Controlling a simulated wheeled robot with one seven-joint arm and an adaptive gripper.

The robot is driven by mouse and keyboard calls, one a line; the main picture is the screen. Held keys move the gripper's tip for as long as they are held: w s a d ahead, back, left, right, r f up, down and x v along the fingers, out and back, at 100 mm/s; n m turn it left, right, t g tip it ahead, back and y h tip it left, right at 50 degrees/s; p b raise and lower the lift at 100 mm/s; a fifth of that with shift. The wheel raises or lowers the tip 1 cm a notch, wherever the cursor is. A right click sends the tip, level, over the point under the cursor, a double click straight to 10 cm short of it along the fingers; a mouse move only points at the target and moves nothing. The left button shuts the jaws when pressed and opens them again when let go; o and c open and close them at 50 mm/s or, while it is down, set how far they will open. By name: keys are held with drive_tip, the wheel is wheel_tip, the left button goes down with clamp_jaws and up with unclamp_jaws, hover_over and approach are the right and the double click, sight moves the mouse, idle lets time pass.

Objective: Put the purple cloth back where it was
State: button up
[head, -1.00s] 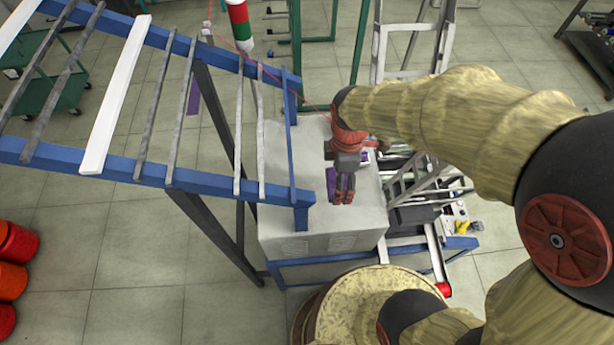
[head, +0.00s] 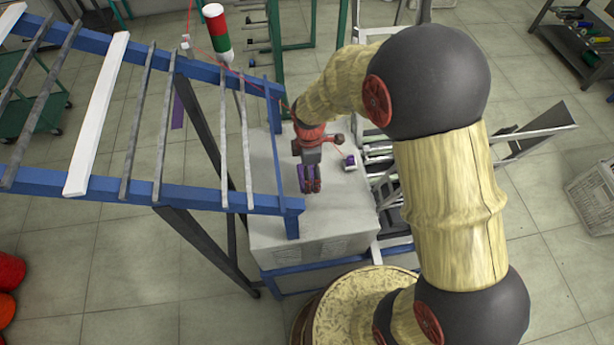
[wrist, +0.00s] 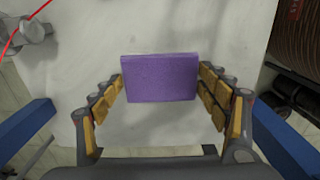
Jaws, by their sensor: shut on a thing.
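The purple cloth (wrist: 160,78) is a flat, folded rectangle. It sits between the two fingers of my gripper (wrist: 165,92) in the wrist view, with the pale top of the machine cabinet behind it. In the head view my gripper (head: 310,180) points down over the grey-white cabinet (head: 300,225), shut on the cloth. Only a little purple shows around the fingers there. I cannot tell whether the cloth touches the cabinet top or is just above it.
A blue frame (head: 232,200) with grey and white bars stands close to the left of my gripper. A small purple and white item (head: 350,161) lies to the right on the cabinet. A thin red thread crosses near my arm.

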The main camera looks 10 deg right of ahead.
drive_tip(key=shift+w+a+f, duration=0.15)
drive_tip(key=shift+w+f, duration=0.35)
drive_tip(key=shift+f, duration=0.15)
drive_tip(key=shift+w+f, duration=0.15)
drive_tip(key=shift+f, duration=1.45)
drive_tip(key=shift+f, duration=0.1)
drive_tip(key=o, duration=1)
drive_tip(key=shift+o, duration=0.6)
